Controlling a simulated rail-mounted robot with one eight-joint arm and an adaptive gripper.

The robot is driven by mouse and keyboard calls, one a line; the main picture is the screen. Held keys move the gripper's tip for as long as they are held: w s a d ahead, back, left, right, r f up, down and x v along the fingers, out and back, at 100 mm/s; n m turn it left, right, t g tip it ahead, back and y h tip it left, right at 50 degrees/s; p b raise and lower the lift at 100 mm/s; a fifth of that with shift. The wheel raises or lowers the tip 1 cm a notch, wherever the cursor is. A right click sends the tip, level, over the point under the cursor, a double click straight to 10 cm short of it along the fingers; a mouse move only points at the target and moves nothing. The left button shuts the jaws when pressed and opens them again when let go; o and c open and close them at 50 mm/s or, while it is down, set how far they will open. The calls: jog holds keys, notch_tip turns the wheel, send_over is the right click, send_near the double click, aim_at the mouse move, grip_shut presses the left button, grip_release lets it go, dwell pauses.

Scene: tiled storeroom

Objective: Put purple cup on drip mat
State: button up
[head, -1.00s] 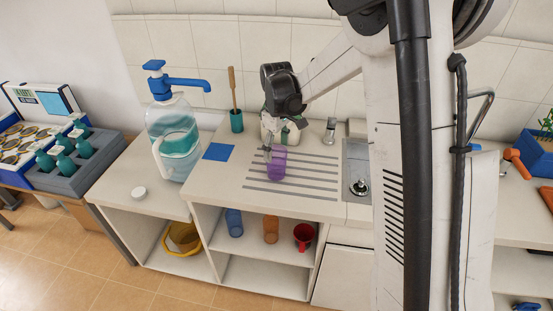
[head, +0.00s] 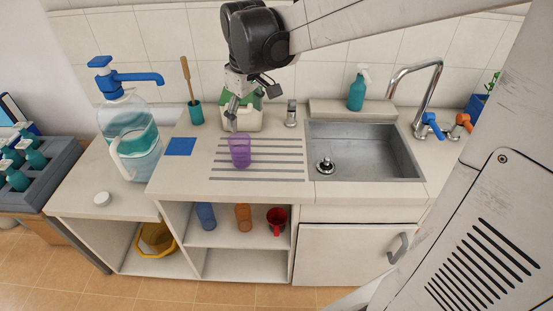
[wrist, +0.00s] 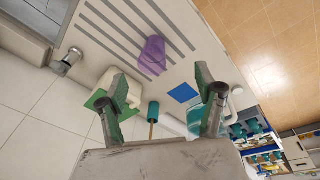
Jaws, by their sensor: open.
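The purple cup (head: 240,151) stands upright on the dark-striped drainer part of the counter. It also shows in the wrist view (wrist: 152,55). A flat blue square (head: 180,146), which looks like the drip mat, lies bare to the left of the cup; it also shows in the wrist view (wrist: 184,93). My gripper (head: 232,112) is open and empty, above and behind the cup, clear of it. In the wrist view its two fingers (wrist: 162,80) are wide apart, with nothing between them but counter farther off.
A white jug with a green top (head: 243,117) stands close behind my gripper. A brush in a teal holder (head: 195,112) and a large pump bottle (head: 130,140) stand left. The sink (head: 365,150) is right.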

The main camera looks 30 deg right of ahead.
jog(key=s+m+t, duration=0.4)
jog(key=s+m, duration=0.1)
jog(key=s, duration=1.5)
jog(key=shift+s+a+r+t, duration=0.15)
jog(key=shift+s+r+t, duration=0.2)
jog(key=shift+r+t, duration=0.05)
jog(key=shift+o, duration=0.9)
jog(key=shift+s+f, duration=0.1)
jog(key=shift+s, duration=0.05)
